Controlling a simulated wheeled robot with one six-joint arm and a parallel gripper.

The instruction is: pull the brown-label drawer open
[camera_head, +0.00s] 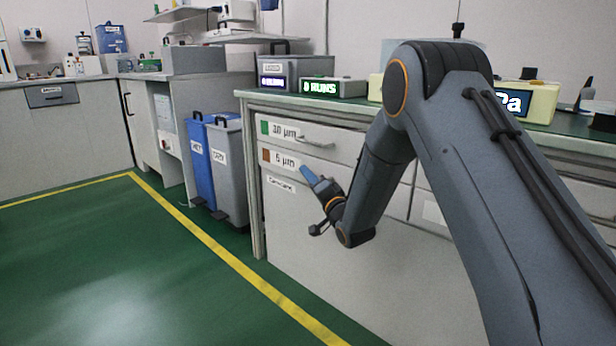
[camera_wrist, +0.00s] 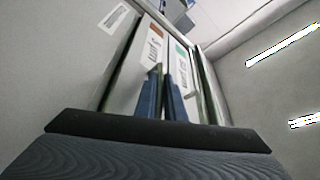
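The brown-label drawer (camera_head: 286,161) is the second front down in the bench cabinet, marked in µm beside a brown square. It looks flush with the cabinet in the head view. It also shows in the wrist view (camera_wrist: 150,52). My gripper (camera_head: 306,172) is at this drawer's front, and it covers the drawer's handle in the head view. In the wrist view the two blue fingers (camera_wrist: 163,74) are close together with a narrow gap. A small pale piece of the handle shows at their tips, and they look shut on it.
The green-label drawer (camera_head: 285,131) with its bar handle (camera_head: 316,142) is directly above and shut. A blue bin (camera_head: 199,158) and a grey bin (camera_head: 228,170) stand left of the bench. The green floor (camera_head: 110,250) is clear.

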